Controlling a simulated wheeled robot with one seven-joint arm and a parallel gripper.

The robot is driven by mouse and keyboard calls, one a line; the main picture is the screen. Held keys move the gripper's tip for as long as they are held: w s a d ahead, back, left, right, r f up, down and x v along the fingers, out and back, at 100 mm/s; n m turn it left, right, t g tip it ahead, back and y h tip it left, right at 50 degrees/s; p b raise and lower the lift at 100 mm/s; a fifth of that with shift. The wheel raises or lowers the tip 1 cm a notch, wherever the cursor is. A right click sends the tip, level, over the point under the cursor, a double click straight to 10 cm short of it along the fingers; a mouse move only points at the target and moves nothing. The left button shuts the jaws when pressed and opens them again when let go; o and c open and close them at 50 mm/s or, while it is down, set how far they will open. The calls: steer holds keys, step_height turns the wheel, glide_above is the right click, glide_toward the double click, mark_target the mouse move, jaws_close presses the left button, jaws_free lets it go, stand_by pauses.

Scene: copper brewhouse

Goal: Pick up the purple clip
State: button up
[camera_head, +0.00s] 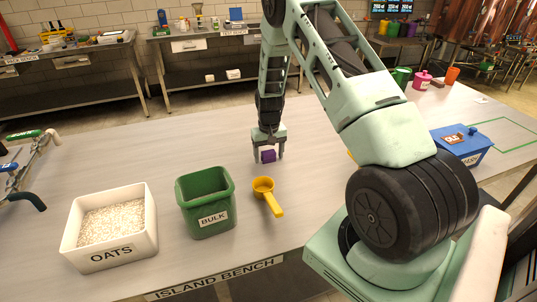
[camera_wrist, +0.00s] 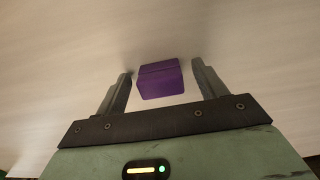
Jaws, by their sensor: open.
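The purple clip (camera_head: 268,156) is a small purple block lying on the island bench, in the middle of the head view. In the wrist view the purple clip (camera_wrist: 160,79) sits between the fingers, toward their tips, with a gap on each side. My gripper (camera_head: 268,157) points down over the clip, one finger to its left and one to its right. In the wrist view my gripper (camera_wrist: 163,84) is open, and neither finger touches the clip.
The island bench (camera_head: 120,168) holds a yellow scoop (camera_head: 265,194), a green BULK bin (camera_head: 207,202) and a white OATS tub (camera_head: 109,228) in front. A blue box (camera_head: 463,146) stands at the right. The bench around the clip is clear.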

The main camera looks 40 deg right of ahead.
steer(key=c, duration=1.1)
steer(key=shift+o, duration=0.2)
